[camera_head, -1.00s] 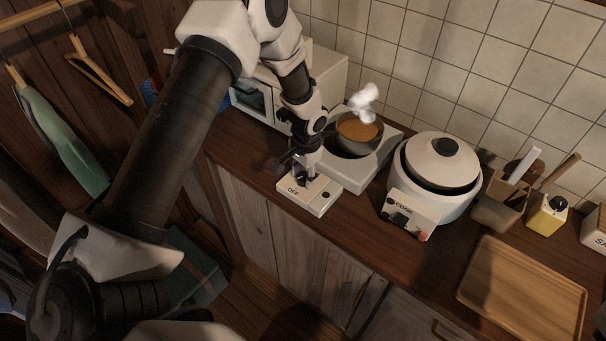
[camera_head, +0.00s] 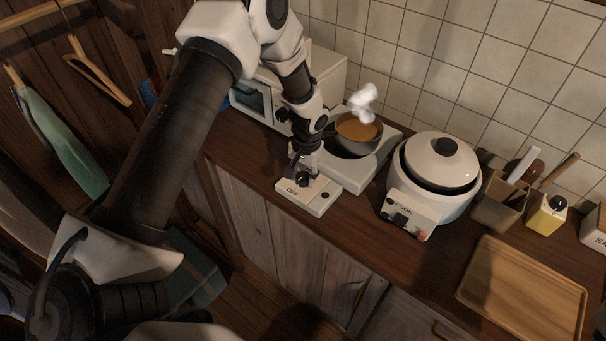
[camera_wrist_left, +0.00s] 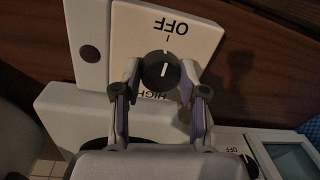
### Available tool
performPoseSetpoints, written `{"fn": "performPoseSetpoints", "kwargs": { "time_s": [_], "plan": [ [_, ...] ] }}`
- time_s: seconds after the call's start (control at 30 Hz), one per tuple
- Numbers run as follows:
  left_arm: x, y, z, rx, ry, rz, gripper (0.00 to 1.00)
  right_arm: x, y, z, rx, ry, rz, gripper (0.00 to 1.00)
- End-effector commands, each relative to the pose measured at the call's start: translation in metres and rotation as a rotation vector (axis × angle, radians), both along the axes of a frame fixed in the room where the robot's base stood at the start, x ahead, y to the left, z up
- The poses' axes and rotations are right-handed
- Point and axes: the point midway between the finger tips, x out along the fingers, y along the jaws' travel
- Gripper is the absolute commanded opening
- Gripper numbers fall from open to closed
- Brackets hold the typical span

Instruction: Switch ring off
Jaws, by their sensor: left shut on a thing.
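The ring (camera_head: 352,150) is a flat pale hob with a dark pot (camera_head: 372,142) of brown liquid on it and white steam above. In front of it is its pale control panel (camera_head: 322,201), lettered OFF at the front. The panel also shows in the left wrist view (camera_wrist_left: 199,40), with OFF on one side of the round black knob (camera_wrist_left: 162,71) and HIGH, partly hidden, on the other. The knob's white line lies along the OFF–HIGH direction. My left gripper (camera_head: 303,181) reaches down onto the panel, its fingers (camera_wrist_left: 159,82) shut on the knob.
A white rice cooker (camera_head: 437,162) stands right of the hob, with a utensil holder (camera_head: 497,212), a yellow container (camera_head: 546,218) and a wooden tray (camera_head: 520,298) beyond. A white oven (camera_head: 325,70) stands behind my left arm.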

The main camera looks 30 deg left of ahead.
Motion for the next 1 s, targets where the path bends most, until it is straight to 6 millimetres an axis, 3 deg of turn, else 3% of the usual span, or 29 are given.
{"fn": "performPoseSetpoints", "kwargs": {
  "time_s": [0.1,0.13,0.2,0.57,0.67,1.0],
  "plan": [
    [0.0,0.0,0.0,0.0,0.0,0.002,0.07,0.0,0.0,0.0,0.0,0.0,0.0,0.4],
    [0.0,0.0,0.0,0.0,0.0,0.002,0.49,0.0,0.0,0.0,0.0,0.0,0.0,0.4],
    [0.0,0.0,0.0,0.0,0.0,0.001,0.67,0.0,0.0,0.0,0.0,0.0,0.0,0.4],
    [0.001,0.0,0.005,0.0,-0.001,0.0,0.67,0.0,0.0,0.0,0.0,0.0,0.0,0.4],
    [0.001,-0.001,0.02,0.0,-0.003,0.0,0.67,0.0,0.0,0.0,0.0,0.0,0.0,0.4],
    [0.002,-0.007,0.101,-0.001,-0.003,0.001,0.67,0.0,0.0,0.0,0.0,0.0,0.0,0.4]
  ]
}}
